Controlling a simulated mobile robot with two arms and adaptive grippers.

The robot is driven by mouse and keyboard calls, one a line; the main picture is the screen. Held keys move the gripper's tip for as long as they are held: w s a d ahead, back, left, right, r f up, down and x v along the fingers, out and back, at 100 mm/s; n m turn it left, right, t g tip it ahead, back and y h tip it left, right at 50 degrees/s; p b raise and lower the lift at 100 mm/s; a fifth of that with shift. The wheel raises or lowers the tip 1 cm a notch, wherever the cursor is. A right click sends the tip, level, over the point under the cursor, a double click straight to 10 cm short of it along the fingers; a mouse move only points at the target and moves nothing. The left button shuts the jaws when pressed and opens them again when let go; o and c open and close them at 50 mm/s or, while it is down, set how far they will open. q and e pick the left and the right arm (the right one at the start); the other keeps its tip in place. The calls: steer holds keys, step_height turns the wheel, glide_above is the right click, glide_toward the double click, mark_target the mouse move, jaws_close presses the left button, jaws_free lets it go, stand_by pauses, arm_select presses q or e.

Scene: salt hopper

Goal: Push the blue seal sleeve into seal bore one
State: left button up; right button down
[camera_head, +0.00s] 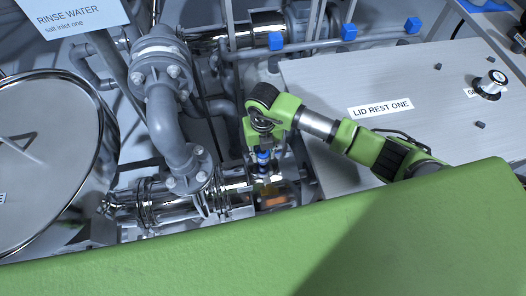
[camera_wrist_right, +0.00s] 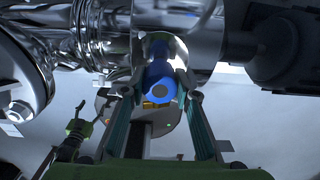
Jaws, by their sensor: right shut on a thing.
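My right gripper (camera_wrist_right: 160,84) is shut on the blue seal sleeve (camera_wrist_right: 158,95), which sits between its two fingers in the right wrist view. The sleeve's far end lies against or inside a gap in the shiny metal pipework (camera_wrist_right: 105,28); I cannot tell which, or how deep. Seal bore one cannot be made out clearly. My left gripper is not in view.
A grey flanged pipe (camera_head: 165,115) stands left of my right arm. A large round lid (camera_head: 45,150) is at the far left. The flat panel marked LID REST ONE (camera_head: 330,80) lies to the right, mostly bare, with a black knob (camera_head: 490,84).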

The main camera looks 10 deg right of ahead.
mark_target(263, 159)
steer(key=shift+f+b, duration=1.35)
steer(key=shift+f, duration=0.45)
stand_by(0.5)
steer(key=shift+f+b, duration=0.3)
steer(key=c, duration=1.5)
jaws_free()
steer(key=shift+o, duration=0.3)
steer(key=o, duration=0.4)
steer(key=shift+r, duration=0.15)
